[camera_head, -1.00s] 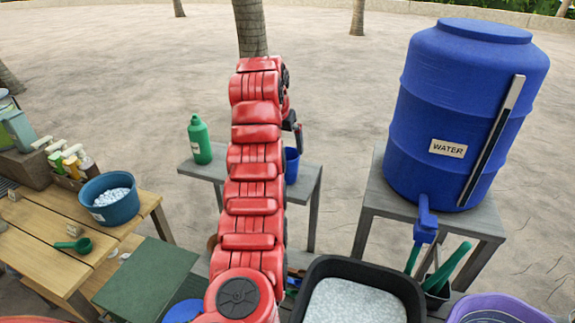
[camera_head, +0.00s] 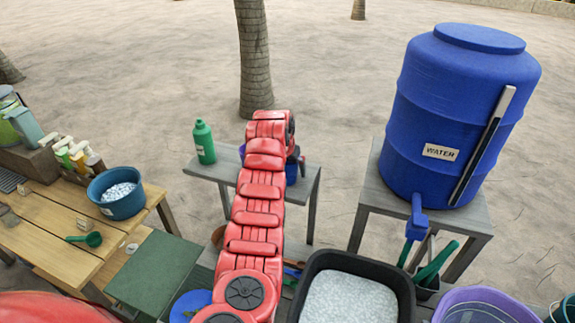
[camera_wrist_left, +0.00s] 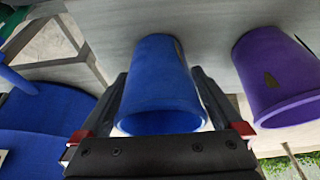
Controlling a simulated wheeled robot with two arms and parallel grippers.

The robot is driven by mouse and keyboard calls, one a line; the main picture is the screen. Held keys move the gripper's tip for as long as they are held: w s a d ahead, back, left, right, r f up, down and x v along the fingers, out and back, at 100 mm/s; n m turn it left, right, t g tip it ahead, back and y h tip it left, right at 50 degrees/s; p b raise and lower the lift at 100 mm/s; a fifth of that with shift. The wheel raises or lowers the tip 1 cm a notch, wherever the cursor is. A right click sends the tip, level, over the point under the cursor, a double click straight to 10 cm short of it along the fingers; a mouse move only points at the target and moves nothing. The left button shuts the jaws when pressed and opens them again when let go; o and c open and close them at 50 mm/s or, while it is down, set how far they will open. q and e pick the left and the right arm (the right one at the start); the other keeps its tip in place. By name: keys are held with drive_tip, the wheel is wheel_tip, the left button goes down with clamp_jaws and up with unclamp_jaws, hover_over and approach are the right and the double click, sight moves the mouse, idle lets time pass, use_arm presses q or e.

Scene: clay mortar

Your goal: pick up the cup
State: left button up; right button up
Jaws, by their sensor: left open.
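A blue cup (camera_wrist_left: 160,75) stands on a grey bench, and the left wrist view, which looks upside down, shows its open rim toward the camera. My left gripper (camera_wrist_left: 160,82) is open, with one finger on each side of the cup; I cannot tell whether they touch it. A purple cup (camera_wrist_left: 272,75) stands beside it, outside the fingers. In the head view the blue cup (camera_head: 292,171) shows partly behind my red left arm, and only a sliver of the purple cup (camera_head: 242,150) shows. My right gripper is not in view.
A green bottle (camera_head: 204,142) stands on the left of the grey bench (camera_head: 222,172). A large blue water barrel (camera_head: 455,115) is on a stand at right. A black tub (camera_head: 405,285) of pale granules is in front. A wooden table (camera_head: 45,225) holds a blue bowl (camera_head: 117,205).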

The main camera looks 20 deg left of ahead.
use_arm(q)
drive_tip(key=c, duration=1.1)
drive_tip(key=shift+r, duration=0.1)
